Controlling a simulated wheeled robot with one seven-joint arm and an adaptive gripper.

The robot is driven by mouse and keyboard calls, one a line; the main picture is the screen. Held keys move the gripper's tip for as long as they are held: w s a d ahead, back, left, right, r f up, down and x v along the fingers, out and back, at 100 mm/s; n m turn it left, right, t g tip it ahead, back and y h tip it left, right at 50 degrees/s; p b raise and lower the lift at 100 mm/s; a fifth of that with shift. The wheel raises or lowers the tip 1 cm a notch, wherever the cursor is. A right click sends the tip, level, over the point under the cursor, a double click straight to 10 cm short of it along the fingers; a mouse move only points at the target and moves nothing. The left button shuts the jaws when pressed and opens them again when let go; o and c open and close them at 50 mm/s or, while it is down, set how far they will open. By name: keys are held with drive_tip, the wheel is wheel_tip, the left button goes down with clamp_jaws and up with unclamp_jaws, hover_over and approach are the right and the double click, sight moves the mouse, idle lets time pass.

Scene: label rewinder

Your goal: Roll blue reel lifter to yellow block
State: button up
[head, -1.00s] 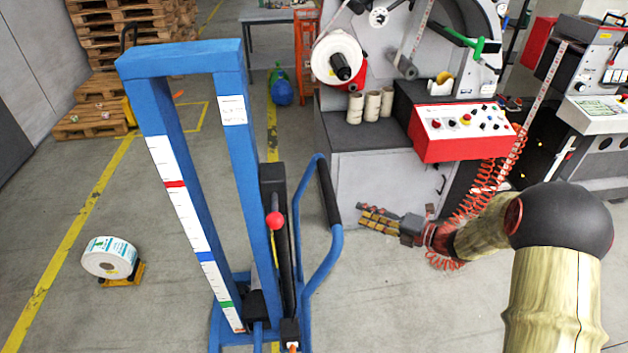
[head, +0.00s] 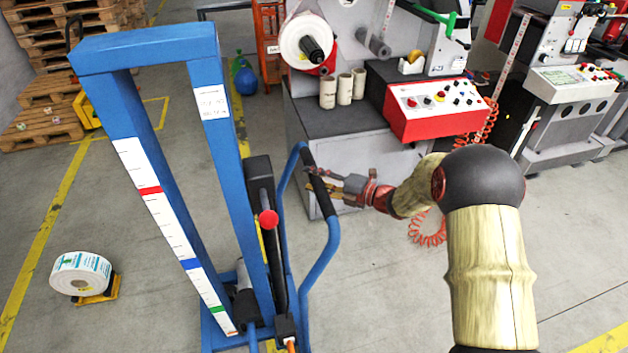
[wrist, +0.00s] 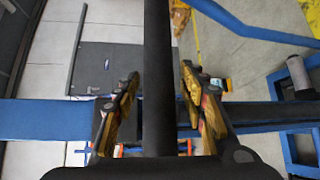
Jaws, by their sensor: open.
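The blue reel lifter (head: 207,150) stands upright on the floor at left centre in the head view, a tall frame with a marked white scale. Its curved side handle has a black grip (head: 319,185). My gripper (head: 325,184) is at this grip. In the wrist view, my gripper (wrist: 160,78) is open, with a black bar (wrist: 158,50) running between its two fingers; neither finger is clearly pressed on it. The yellow block (head: 103,291) lies on the floor at lower left, partly hidden under a white label reel (head: 81,273).
The rewinder machine (head: 350,125) with its red control panel (head: 437,108) stands just behind my gripper. Stacked pallets (head: 50,105) are at the back left. A second machine (head: 570,90) is at right. Open floor lies between the lifter and the yellow block.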

drive_tip(key=shift+c, duration=1.1)
clamp_jaws()
